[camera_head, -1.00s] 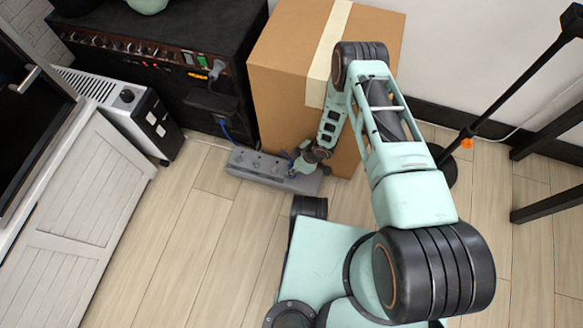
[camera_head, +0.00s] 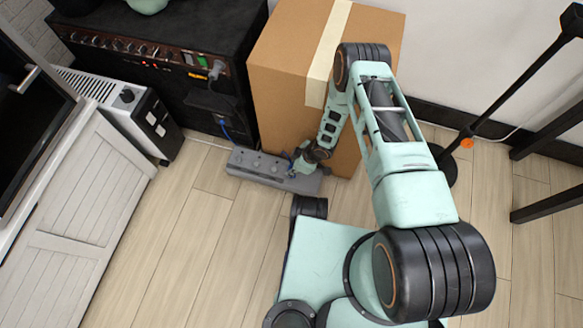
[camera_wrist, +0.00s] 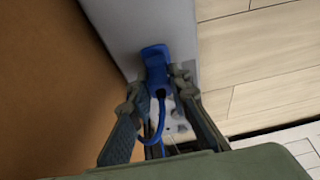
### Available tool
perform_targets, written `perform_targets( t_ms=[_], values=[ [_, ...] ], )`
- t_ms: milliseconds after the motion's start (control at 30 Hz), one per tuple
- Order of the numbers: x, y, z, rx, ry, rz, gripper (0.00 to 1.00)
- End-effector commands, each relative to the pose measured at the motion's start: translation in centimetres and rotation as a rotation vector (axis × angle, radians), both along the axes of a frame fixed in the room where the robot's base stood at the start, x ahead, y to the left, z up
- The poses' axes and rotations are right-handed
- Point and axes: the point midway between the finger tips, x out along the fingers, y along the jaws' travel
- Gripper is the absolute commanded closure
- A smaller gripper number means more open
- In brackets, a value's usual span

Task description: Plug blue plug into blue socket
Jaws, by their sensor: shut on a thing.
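My gripper (camera_wrist: 159,82) is shut on the blue plug (camera_wrist: 157,74) in the wrist view, one finger on each side of it. The plug is over the grey power strip (camera_wrist: 125,30), and a blue cable (camera_wrist: 153,138) loops back from it between the fingers. I cannot tell whether the plug touches the strip or sits in it. No separate blue socket can be made out; the plug and fingers cover that area. In the head view my gripper (camera_head: 300,163) is low at the right part of the power strip (camera_head: 250,162).
A cardboard box (camera_head: 290,85) stands close behind the strip. A black amplifier (camera_head: 150,60) with a grey plug and cables, and a white heater (camera_head: 125,112), stand at the left. A black stand (camera_head: 500,85) is at the right. The wooden floor (camera_head: 200,240) in front is clear.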

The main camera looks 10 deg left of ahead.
Motion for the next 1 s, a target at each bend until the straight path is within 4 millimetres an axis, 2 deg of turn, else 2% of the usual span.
perform_targets(
  t_ms=[500, 533, 700, 1000],
  values=[
    [0.01, 0.02, -1.05, 0.001, 0.0, -0.001, 1.0],
    [0.01, 0.03, -1.04, 0.001, 0.0, -0.001, 0.81],
    [0.01, 0.02, -1.03, 0.001, 0.0, -0.001, 0.63],
    [0.04, -0.03, -0.93, 0.0, 0.0, 0.0, 0.63]
  ],
)
